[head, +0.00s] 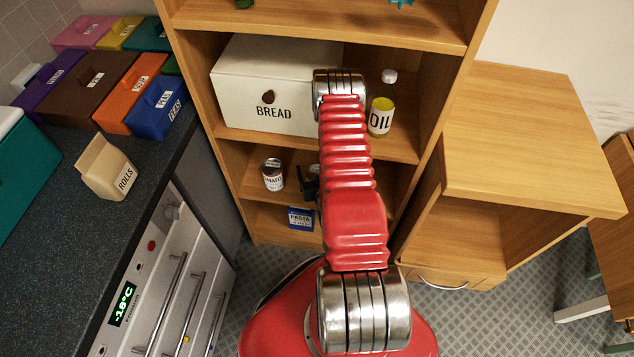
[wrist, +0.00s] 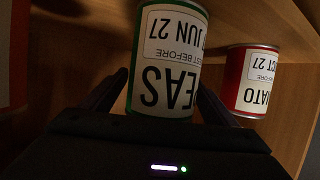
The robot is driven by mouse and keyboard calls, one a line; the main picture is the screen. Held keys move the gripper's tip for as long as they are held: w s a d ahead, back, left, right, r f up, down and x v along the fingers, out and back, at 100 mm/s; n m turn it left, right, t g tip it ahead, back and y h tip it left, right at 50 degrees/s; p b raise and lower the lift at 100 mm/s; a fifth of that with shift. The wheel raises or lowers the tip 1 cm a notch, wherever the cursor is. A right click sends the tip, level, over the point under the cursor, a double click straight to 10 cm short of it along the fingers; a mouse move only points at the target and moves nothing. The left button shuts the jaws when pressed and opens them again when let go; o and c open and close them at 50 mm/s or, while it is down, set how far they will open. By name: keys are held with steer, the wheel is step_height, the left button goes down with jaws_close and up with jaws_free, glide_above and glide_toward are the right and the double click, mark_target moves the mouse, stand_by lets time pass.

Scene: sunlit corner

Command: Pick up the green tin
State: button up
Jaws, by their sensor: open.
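The green tin (wrist: 168,65) shows large in the wrist view, with a white label reading "EAS" and "JUN 27" upside down in the picture. My gripper (wrist: 162,88) is open, with one dark finger on each side of the tin's lower part in the picture. I cannot tell whether either finger touches it. In the head view my gripper (head: 311,184) is partly visible at the middle shelf, left of my red arm.
A red tomato tin (wrist: 252,80) stands close to the right of the green tin in the wrist view; a red edge shows far left. In the head view, a tomato tin (head: 272,175) stands left of my gripper, with a bread bin (head: 265,85) above and blue pasta box (head: 300,218) below.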

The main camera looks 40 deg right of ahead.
steer(key=shift+c, duration=0.3)
steer(key=c, duration=1.5)
steer(key=shift+o, duration=0.2)
steer(key=shift+r, duration=0.2)
